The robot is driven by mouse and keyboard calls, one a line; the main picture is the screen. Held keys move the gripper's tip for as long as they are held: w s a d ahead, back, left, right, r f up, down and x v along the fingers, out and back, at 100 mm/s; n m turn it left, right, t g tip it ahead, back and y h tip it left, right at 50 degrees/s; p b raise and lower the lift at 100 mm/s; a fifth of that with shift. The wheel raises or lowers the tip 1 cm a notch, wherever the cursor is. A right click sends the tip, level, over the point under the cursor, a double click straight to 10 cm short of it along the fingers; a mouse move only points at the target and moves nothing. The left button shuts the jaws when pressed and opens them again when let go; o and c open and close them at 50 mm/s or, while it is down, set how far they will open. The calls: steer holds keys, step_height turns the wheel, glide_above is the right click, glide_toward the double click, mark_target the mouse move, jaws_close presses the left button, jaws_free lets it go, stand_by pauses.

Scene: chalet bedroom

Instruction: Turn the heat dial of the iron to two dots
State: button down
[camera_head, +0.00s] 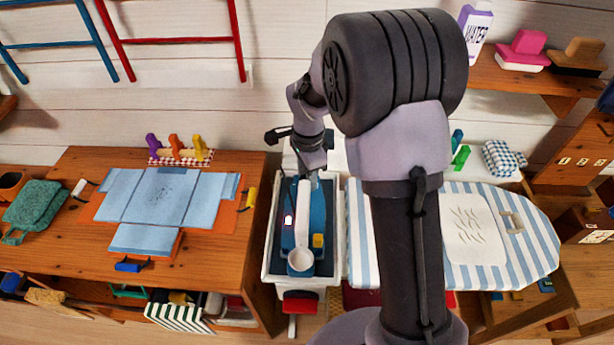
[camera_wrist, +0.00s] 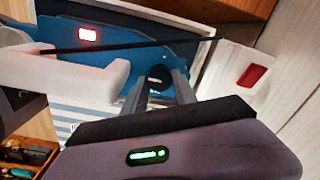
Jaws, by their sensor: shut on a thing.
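The iron (camera_head: 285,237) lies in a white tray (camera_head: 269,262) in the middle of the head view. It has a blue body, a white handle (camera_head: 303,213) and a lit red light (camera_head: 288,221). My gripper (camera_head: 309,175) is at its far end, mostly hidden by my own arm. In the wrist view, the blue iron body (camera_wrist: 110,52) and red light (camera_wrist: 88,34) are close. My gripper (camera_wrist: 161,82) has its two fingers on either side of a dark round part, which appears to be the heat dial (camera_wrist: 160,74). Its dot marks cannot be read.
A striped ironing board (camera_head: 535,245) is right of the tray. A wooden table (camera_head: 70,240) with a folded blue shirt (camera_head: 165,195) is on the left. Wooden figures (camera_head: 173,145) stand at its back. A shelf with a water carton (camera_head: 474,33) is at upper right.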

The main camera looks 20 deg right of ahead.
stand_by(0.3)
steer(key=c, duration=1.3)
jaws_free()
steer(key=shift+o, duration=0.2)
step_height(320, 180, up, 17)
steer(key=p, duration=0.6)
steer(key=shift+s+r, duration=0.2)
steer(key=shift+s, duration=0.25)
steer(key=s+a+r+n+t+y+b, duration=0.1)
steer(key=s+n, duration=0.5)
steer(key=s, duration=0.6)
steer(key=s+a+r+n+t+b, duration=0.1)
steer(key=s+a+n+t+b, duration=0.2)
steer(key=s, duration=0.9)
steer(key=n+t+b, duration=0.1)
steer(key=n+b, duration=0.1)
steer(key=shift+r+n+y, duration=0.4)
